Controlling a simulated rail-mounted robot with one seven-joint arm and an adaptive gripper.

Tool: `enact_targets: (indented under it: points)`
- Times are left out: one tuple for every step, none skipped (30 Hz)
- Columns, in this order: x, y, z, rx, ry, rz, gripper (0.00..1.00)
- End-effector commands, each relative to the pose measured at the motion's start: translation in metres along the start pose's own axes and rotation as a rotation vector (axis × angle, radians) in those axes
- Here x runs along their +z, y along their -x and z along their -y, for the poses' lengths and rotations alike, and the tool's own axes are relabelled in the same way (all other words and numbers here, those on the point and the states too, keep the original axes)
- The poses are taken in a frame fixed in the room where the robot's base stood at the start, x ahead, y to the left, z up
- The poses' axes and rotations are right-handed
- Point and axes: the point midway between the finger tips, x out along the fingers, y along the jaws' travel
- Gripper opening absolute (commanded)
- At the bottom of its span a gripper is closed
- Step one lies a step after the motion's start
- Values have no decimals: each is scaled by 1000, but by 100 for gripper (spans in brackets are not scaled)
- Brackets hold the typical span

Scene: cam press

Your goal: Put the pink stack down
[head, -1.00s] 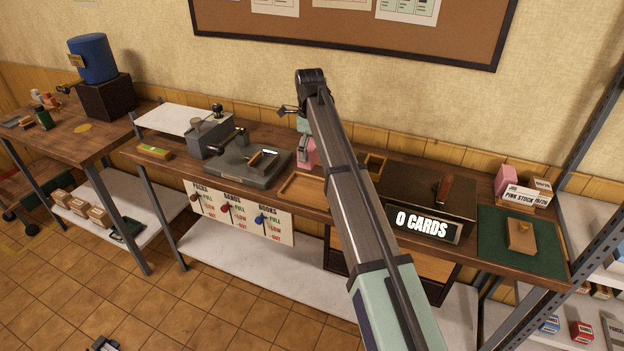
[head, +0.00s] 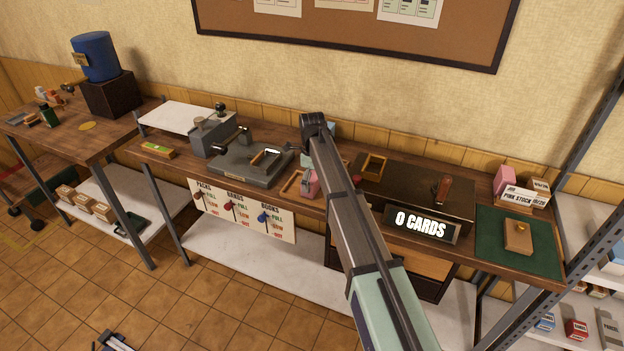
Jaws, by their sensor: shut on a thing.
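The pink stack (head: 311,184) shows just left of my arm, over or at the wooden tray (head: 289,187) on the bench. My gripper (head: 309,174) is mostly hidden behind my arm and is shut on the pink stack. I cannot tell whether the stack touches the tray or hangs just above it.
A grey press (head: 243,164) stands left of the tray. A dark box with a "0 CARDS" sign (head: 421,224) stands to the right, with a small wooden frame (head: 374,165) behind my arm. A pink block (head: 503,179) stands by the "PINK STOCK" box (head: 518,195) near a green mat (head: 490,236).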

Motion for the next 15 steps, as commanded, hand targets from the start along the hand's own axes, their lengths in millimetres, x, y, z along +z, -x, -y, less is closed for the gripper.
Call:
enact_targets:
  points:
    - [0, 0, 0, -1, 0, 0, 45]
    - [0, 0, 0, -1, 0, 0, 45]
    - [0, 0, 0, -1, 0, 0, 45]
    - [0, 0, 0, 0, 0, 0, 45]
    - [0, 0, 0, 0, 0, 0, 45]
    - [0, 0, 0, 0, 0, 0, 45]
    - [0, -1, 0, 0, 0, 0, 45]
    - [0, -2, 0, 0, 0, 0, 45]
    - [0, -4, 0, 0, 0, 0, 45]
    - [0, -3, 0, 0, 0, 0, 100]
    - [0, -3, 0, 0, 0, 0, 100]
    - [0, -3, 0, 0, 0, 0, 100]
    - [0, -3, 0, 0, 0, 0, 100]
    - [0, -3, 0, 0, 0, 0, 100]
    - [0, -3, 0, 0, 0, 0, 100]
